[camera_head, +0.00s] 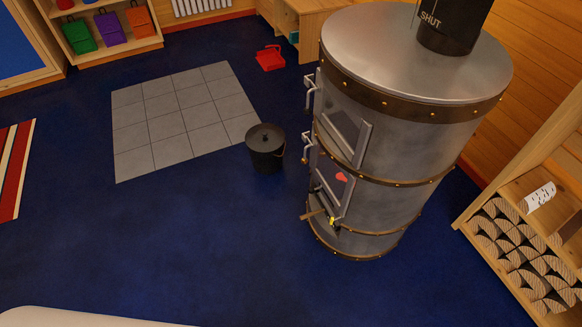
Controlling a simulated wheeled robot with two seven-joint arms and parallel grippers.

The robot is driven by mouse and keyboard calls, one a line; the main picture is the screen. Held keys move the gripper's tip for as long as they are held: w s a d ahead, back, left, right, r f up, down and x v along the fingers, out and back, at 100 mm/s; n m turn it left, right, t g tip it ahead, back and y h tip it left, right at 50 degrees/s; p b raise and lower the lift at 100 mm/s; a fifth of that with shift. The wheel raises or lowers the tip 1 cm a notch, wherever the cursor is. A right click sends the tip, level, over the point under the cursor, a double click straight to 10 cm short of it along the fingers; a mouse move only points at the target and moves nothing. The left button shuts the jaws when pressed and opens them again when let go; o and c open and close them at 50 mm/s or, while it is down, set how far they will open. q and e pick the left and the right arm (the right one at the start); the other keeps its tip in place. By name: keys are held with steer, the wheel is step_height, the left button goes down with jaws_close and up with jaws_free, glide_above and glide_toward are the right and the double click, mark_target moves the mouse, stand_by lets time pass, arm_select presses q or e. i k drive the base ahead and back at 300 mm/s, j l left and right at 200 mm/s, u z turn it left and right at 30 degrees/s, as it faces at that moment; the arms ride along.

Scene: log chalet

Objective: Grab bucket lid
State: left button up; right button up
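A small black bucket (267,158) stands upright on the blue floor, left of the stove and at the right edge of the grey tiles. Its dark round lid (264,136) sits on top, with a small knob in the middle. A thin wire handle shows at the bucket's right side. Neither of my grippers is in the picture, so their state does not show.
A large metal stove (400,130) with doors and handles stands right of the bucket. A firewood rack (470,222) is at the right. A red dustpan (270,58) lies behind. Grey tiles (180,115) and open blue floor (170,240) are clear.

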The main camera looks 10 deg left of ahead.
mark_target(264, 137)
steer(key=i+j+u, duration=1.05)
steer(key=i+u, duration=0.35)
steer(key=i, duration=0.25)
steer(key=i+z, duration=0.25)
steer(key=i, duration=0.2)
steer(key=i+j+z, duration=0.15)
steer(key=i+z, duration=0.15)
steer(key=i+j+z, duration=0.25)
steer(key=i, duration=0.3)
